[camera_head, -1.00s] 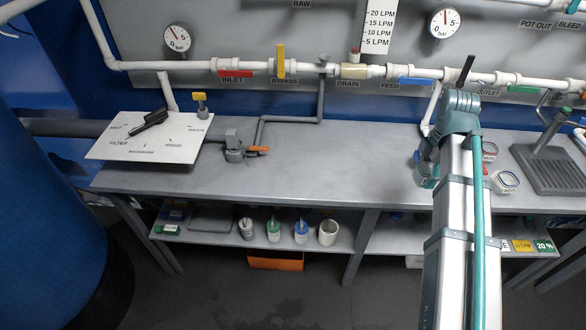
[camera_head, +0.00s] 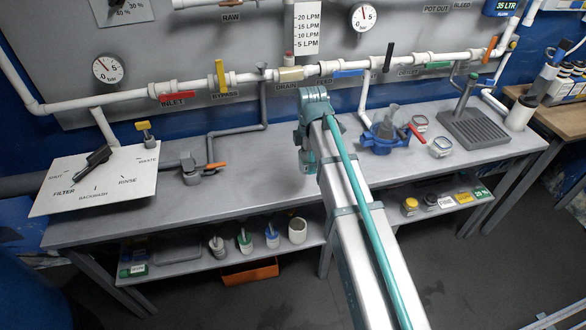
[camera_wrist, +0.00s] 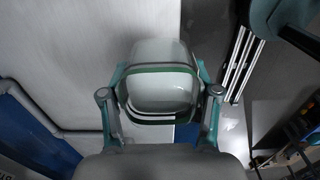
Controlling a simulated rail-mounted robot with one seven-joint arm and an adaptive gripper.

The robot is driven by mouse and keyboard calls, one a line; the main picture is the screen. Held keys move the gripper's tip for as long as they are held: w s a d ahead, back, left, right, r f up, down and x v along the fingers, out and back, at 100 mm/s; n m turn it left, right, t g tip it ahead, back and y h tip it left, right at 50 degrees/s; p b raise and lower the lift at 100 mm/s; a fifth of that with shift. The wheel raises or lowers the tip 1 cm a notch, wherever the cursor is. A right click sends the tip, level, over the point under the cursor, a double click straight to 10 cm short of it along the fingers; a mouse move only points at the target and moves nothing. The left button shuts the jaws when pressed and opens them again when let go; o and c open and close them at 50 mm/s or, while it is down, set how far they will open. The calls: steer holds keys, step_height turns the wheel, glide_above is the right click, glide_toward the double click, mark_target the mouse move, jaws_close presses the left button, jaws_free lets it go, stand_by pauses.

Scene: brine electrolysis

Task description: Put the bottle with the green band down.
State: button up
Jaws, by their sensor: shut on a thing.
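My gripper (camera_wrist: 160,90) is shut on a pale bottle (camera_wrist: 158,58) with a green band (camera_wrist: 157,69), seen in the wrist view with one finger on each side. Only its rounded body shows; its lower part is hidden. In the wrist view it overlaps the grey bench top (camera_wrist: 80,50) and the bench edge. I cannot tell whether it touches the bench. In the head view my arm's end is over the middle of the grey bench (camera_head: 240,172), and the bottle is hidden or too small to make out there.
A white filter panel (camera_head: 95,178) lies left. Small bottles (camera_head: 244,241) stand on the shelf below.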

steer(key=p, duration=0.2)
glide_above(294, 178)
steer(key=f, duration=0.6)
steer(key=shift+s+d, duration=0.2)
steer(key=shift+d, duration=0.05)
step_height(294, 178, down, 2)
steer(key=shift+w+a+f+p, duration=0.15)
steer(key=shift+f+p, duration=0.1)
steer(key=shift+p, duration=0.25)
steer(key=shift+f, duration=0.6)
steer(key=shift+f, duration=0.15)
steer(key=o, duration=1.3)
step_height(294, 178, up, 12)
steer(key=b, duration=0.3)
steer(key=shift+r, duration=0.2)
